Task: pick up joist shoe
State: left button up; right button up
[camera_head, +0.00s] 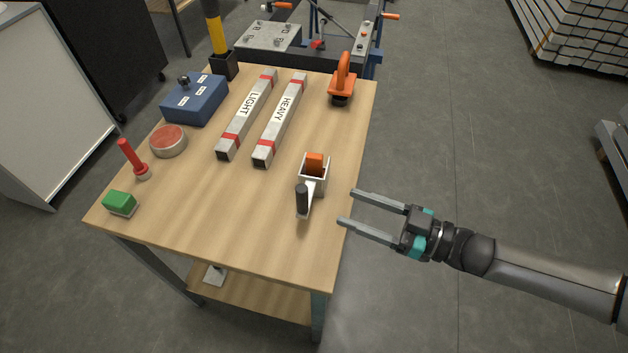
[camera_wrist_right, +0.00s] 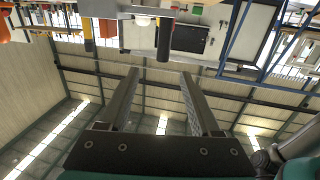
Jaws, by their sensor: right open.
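A pale metal U-shaped bracket (camera_head: 313,186), which looks like the joist shoe, stands near the table's right edge. An orange block (camera_head: 314,163) shows in it, and a dark upright cylinder (camera_head: 302,198) is at its front. My right gripper (camera_head: 349,207) is open and empty. It is right of the bracket, apart from it, with its fingers pointing left towards it at the table's edge. In the right wrist view, which looks upside down, the dark cylinder (camera_wrist_right: 165,40) lies beyond the gap between the open fingers (camera_wrist_right: 161,75). My left gripper is not in view.
On the wooden table (camera_head: 190,205) are the HEAVY bar (camera_head: 280,120), LIGHT bar (camera_head: 247,115), orange-handled tool (camera_head: 342,82), blue box (camera_head: 195,100), round red-topped tin (camera_head: 168,141), red peg (camera_head: 132,158) and green block (camera_head: 120,202).

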aim_at(296, 189)
jog(key=b+x, duration=0.1)
jog(key=x, duration=1.3)
jog(key=shift+s+a, duration=0.2)
jog(key=shift+a, duration=0.05)
jog(key=shift+c, duration=0.2)
grip_shut()
dwell(0.8)
